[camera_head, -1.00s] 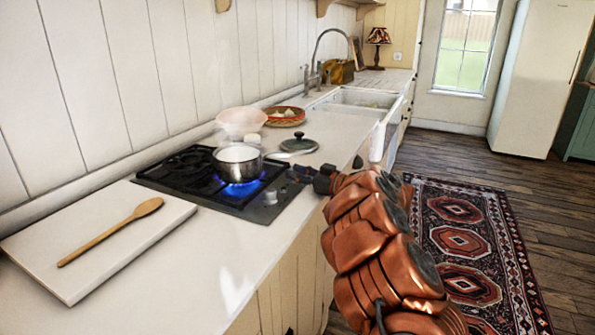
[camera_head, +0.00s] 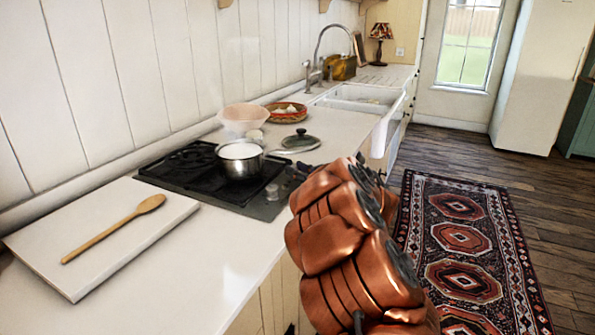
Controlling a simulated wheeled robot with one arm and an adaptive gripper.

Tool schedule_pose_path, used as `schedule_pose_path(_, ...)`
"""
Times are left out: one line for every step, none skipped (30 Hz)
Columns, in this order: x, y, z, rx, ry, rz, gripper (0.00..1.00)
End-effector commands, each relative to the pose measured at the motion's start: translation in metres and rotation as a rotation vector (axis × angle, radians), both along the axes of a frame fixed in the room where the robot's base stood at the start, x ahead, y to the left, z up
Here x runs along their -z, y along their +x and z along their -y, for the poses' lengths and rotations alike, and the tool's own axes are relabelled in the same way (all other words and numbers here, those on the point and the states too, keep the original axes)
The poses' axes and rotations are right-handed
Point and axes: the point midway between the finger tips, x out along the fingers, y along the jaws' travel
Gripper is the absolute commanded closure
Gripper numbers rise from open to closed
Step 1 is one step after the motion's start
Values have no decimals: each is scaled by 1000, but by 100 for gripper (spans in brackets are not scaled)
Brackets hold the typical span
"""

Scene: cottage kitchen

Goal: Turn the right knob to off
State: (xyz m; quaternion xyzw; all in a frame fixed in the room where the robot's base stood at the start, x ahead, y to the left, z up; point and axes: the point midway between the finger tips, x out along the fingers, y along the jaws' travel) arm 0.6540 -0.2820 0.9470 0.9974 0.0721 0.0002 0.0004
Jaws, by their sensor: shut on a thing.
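The black gas stove (camera_head: 180,172) is set in the white counter, with its knobs along its right front edge. One knob (camera_head: 272,191) shows clear of my gripper. My gripper (camera_head: 295,174) is at the stove's right front corner, shut on the right knob, which is mostly hidden behind the fingers and arm. A steel pot (camera_head: 240,165) with white contents stands on the right burner. No flame shows under it now. The knob's exact angle cannot be made out.
A glass lid (camera_head: 300,141), a pinkish bowl (camera_head: 241,117) and a woven basket (camera_head: 287,112) stand behind the pot. A white board (camera_head: 100,240) with a wooden spoon (camera_head: 115,228) lies at left. A patterned rug (camera_head: 465,240) covers the floor at right.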

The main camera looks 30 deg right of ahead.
Motion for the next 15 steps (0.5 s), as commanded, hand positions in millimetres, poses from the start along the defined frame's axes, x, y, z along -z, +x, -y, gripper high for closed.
schedule_pose_path(-2,0,1,4,1,4,100)
schedule_pose_path(-2,-1,2,4,1,4,100)
schedule_pose_path(-2,-1,2,4,0,3,100)
schedule_pose_path(-2,-1,2,3,0,3,100)
schedule_pose_path(-2,-1,2,3,0,3,100)
schedule_pose_path(-2,-1,2,3,0,3,100)
schedule_pose_path(-2,-1,2,3,0,3,100)
schedule_pose_path(-1,-1,2,3,0,2,64)
schedule_pose_path(-1,-1,2,3,0,2,60)
schedule_pose_path(-1,-1,1,2,0,2,57)
schedule_pose_path(-1,-1,1,2,0,1,54)
schedule_pose_path(-1,-1,1,1,1,1,50)
schedule_pose_path(-1,-1,1,1,1,1,47)
schedule_pose_path(0,0,0,0,1,1,44)
schedule_pose_path(0,0,0,0,1,0,42)
